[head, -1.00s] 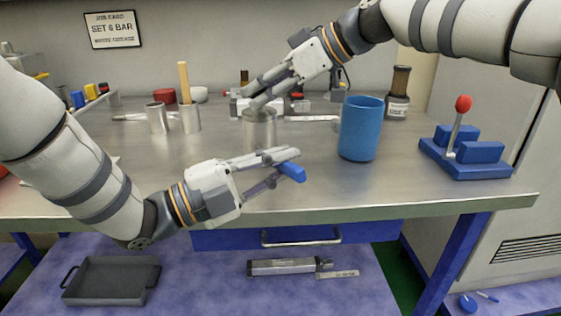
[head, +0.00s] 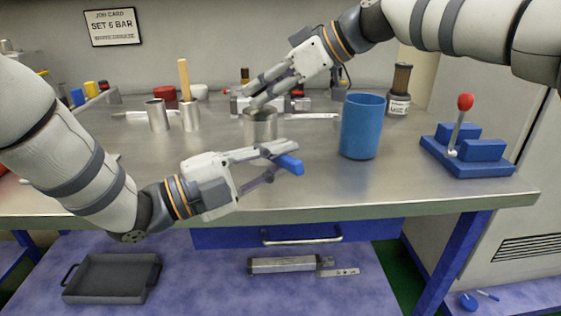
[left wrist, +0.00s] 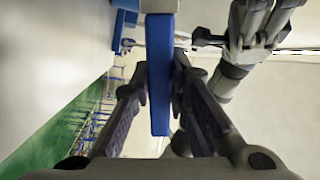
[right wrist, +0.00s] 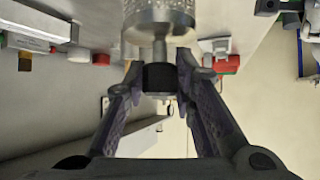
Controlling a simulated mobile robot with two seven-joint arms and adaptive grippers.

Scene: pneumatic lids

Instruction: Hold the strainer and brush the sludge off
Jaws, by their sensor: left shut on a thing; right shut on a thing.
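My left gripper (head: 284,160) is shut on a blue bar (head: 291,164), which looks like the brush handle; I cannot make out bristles. The bar also shows between the fingers in the left wrist view (left wrist: 159,75). My right gripper (head: 258,98) is above the table, shut on the dark collar (right wrist: 158,77) of the strainer. The strainer's metal mesh cylinder (right wrist: 158,15) shows in the right wrist view. It appears in the head view as a grey cylinder (head: 260,125) below the right fingertips. The blue bar is apart from it, in front and lower. I cannot make out sludge.
A blue cup (head: 361,127) stands right of the grippers. A blue fixture with a red-knobbed lever (head: 467,160) is further right. Two metal cups (head: 157,115) stand at left. A dark tray (head: 112,278) lies below.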

